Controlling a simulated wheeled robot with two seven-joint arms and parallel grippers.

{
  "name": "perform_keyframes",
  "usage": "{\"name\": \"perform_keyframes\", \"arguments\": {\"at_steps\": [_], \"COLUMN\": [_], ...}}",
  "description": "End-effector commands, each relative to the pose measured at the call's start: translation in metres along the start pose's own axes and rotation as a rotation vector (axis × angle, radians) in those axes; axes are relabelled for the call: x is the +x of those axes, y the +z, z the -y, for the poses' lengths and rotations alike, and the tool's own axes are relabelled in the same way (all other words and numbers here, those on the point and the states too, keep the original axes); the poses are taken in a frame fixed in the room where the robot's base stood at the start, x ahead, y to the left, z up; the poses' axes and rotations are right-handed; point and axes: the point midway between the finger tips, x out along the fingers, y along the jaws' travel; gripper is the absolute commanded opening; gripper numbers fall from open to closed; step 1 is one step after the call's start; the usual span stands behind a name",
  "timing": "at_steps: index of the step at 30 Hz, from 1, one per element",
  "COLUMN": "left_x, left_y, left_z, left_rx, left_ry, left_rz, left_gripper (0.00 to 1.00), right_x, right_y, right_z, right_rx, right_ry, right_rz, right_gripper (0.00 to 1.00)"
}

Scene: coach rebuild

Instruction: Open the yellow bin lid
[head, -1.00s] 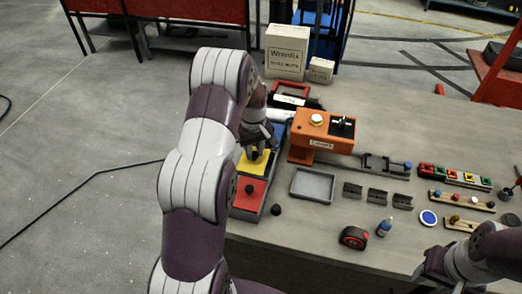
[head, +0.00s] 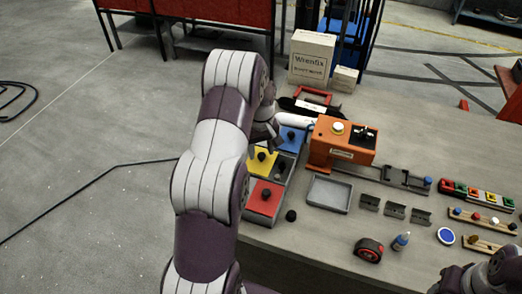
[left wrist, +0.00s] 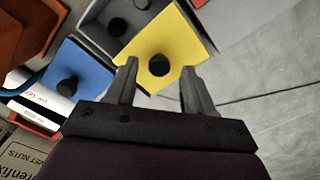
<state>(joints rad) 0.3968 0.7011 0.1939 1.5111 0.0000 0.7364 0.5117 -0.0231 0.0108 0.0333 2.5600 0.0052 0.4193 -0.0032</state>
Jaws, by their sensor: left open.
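My left gripper (head: 270,140) is above the bin row, close to the yellow lid's far edge. In the left wrist view the open, empty fingers (left wrist: 161,85) point toward the yellow lid (left wrist: 180,37), and its black knob (left wrist: 160,65) shows between the fingertips. I cannot tell whether they touch it. My right gripper (head: 450,281) is partly in view at the bottom right; its fingers are unclear.
A red lid (head: 258,205) and a blue lid (head: 289,143), each with a black knob, flank the yellow one. An orange machine (head: 330,157) stands to the right. A grey tray (head: 329,193) and a loose black knob (head: 291,216) are nearby.

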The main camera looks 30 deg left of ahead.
Motion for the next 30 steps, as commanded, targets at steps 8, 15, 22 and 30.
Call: {"name": "perform_keyframes", "arguments": {"at_steps": [8, 15, 22, 30], "left_x": [-0.068, -0.120, -0.119, -0.119], "left_y": [0.000, 0.001, 0.001, 0.001], "left_z": [0.000, 0.001, 0.001, 0.001], "left_rx": [0.000, 0.000, 0.000, 0.000], "left_ry": [0.004, 0.001, 0.001, 0.001], "left_rz": [-0.007, -0.001, -0.001, -0.001], "left_gripper": [0.53, 0.53, 0.53, 0.53], "right_x": [0.022, -0.025, -0.024, -0.024], "right_y": [0.003, -0.003, -0.003, -0.003], "right_z": [0.000, 0.000, 0.000, 0.000], "right_rx": [0.000, 0.000, 0.000, 0.000], "right_ry": [0.000, 0.000, 0.000, 0.000], "right_rz": [0.000, -0.001, 0.000, 0.000], "right_gripper": [0.43, 0.43, 0.43, 0.43]}}
